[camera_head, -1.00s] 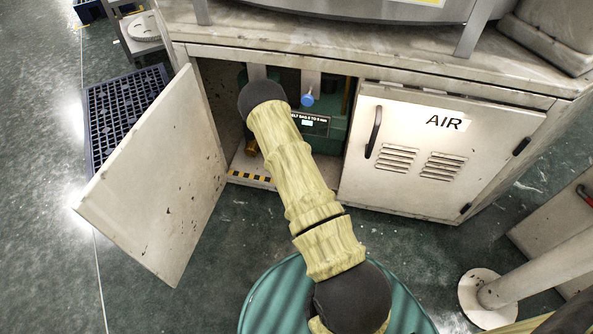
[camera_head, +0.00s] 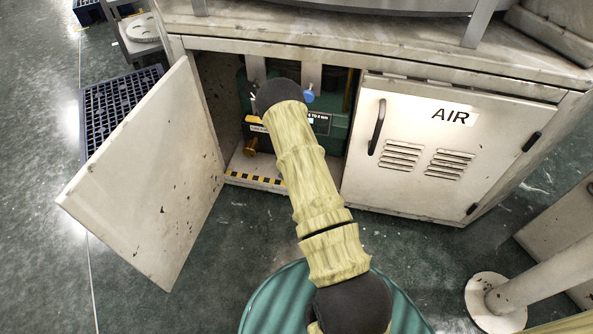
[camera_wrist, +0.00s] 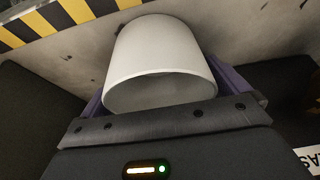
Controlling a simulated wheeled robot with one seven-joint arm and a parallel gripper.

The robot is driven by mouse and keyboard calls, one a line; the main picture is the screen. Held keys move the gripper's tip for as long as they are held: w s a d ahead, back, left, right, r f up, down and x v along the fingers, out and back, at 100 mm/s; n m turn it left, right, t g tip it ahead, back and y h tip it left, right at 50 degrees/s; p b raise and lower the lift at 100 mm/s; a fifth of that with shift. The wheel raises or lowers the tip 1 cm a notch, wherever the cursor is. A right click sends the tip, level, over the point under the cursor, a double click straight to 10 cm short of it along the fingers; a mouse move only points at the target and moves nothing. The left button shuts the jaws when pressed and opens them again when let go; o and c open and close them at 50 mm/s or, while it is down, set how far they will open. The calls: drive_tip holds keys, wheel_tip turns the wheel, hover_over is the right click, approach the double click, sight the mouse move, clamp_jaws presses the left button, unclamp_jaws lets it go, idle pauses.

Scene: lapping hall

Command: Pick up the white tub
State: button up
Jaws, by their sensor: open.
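The white tub (camera_wrist: 160,55) shows large in the wrist view, a plain white cylinder with its round rim toward the camera. It lies between the two purple fingers of my gripper (camera_wrist: 170,85), which are open on either side of it. I cannot tell whether either finger touches it. In the head view my arm reaches into the open cabinet (camera_head: 215,50), and neither my gripper nor the tub shows there.
The cabinet's left door (camera_head: 150,185) stands open; its right door (camera_head: 420,145), marked AIR, is shut. Inside are a green unit (camera_head: 328,132) and a yellow-and-brass part (camera_head: 251,143). A black-and-yellow strip (camera_head: 256,179) edges the cabinet floor.

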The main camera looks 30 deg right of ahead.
idle(0.4)
drive_tip(key=c, duration=1)
drive_tip(key=shift+o, duration=0.2)
drive_tip(key=shift+r, duration=0.15)
drive_tip(key=shift+r+p, duration=0.5)
drive_tip(key=shift+p, duration=0.1)
drive_tip(key=s+a+p, duration=0.8)
drive_tip(key=s+a, duration=0.3)
drive_tip(key=s, duration=0.3)
drive_tip(key=shift+a+r, duration=0.15)
drive_tip(key=shift+a, duration=0.05)
